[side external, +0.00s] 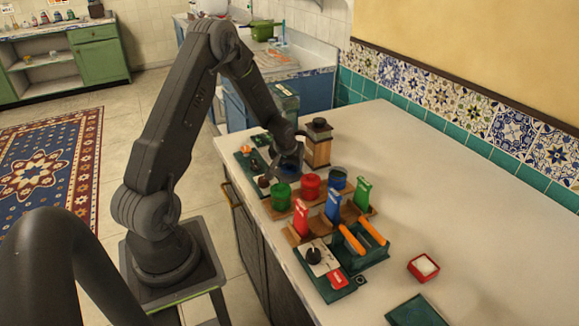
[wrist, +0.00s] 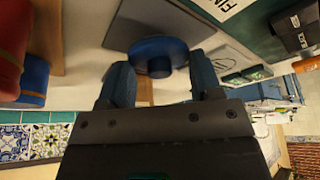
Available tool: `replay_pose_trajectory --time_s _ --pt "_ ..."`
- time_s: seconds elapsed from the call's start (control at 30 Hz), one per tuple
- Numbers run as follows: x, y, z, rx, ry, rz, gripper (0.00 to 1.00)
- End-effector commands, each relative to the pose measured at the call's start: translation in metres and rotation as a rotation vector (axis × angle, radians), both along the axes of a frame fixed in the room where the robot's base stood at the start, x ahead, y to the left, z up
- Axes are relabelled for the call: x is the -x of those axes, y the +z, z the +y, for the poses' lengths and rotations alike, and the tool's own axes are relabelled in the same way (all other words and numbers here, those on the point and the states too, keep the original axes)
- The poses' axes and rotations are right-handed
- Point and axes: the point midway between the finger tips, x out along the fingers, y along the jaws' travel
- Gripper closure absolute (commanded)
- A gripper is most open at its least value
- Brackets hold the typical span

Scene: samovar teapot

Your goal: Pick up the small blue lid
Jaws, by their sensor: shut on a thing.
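The small blue lid (wrist: 158,47) is a round disc with a knob, seen between the fingertips in the wrist view. My gripper (wrist: 161,78) is shut on it, one finger on each side of the knob. In the side view my gripper (side external: 289,165) is over the far left end of the worktop, behind the green and red jars. The lid is small and mostly hidden by the gripper there. A blue jar (side external: 337,179) stands to the right of the red jar (side external: 311,186) and the green jar (side external: 281,196).
A wooden grinder (side external: 318,143) stands close behind my gripper. In front are a wooden rack with upright red, blue and green pieces, a dark green crate (side external: 362,247) with orange handles and a red box (side external: 423,268). The right side of the worktop (side external: 480,210) is mostly clear.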

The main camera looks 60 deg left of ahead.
Motion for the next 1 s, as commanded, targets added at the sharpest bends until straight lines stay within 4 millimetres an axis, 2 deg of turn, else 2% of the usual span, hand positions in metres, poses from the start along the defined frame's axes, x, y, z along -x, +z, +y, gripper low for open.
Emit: replay_pose_trajectory --time_s 0.17,0.5,0.7,0.87,1.0 --pt "-0.001 0.031 0.001 -0.004 0.001 -0.006 0.63" --pt "0.065 0.074 0.033 0.000 0.011 -0.004 0.63" --pt "0.091 0.092 0.046 0.000 0.007 -0.003 0.63" --pt "0.102 0.104 0.052 -0.001 0.003 -0.003 0.63" --pt "0.104 0.128 0.053 -0.005 0.000 -0.005 0.63"
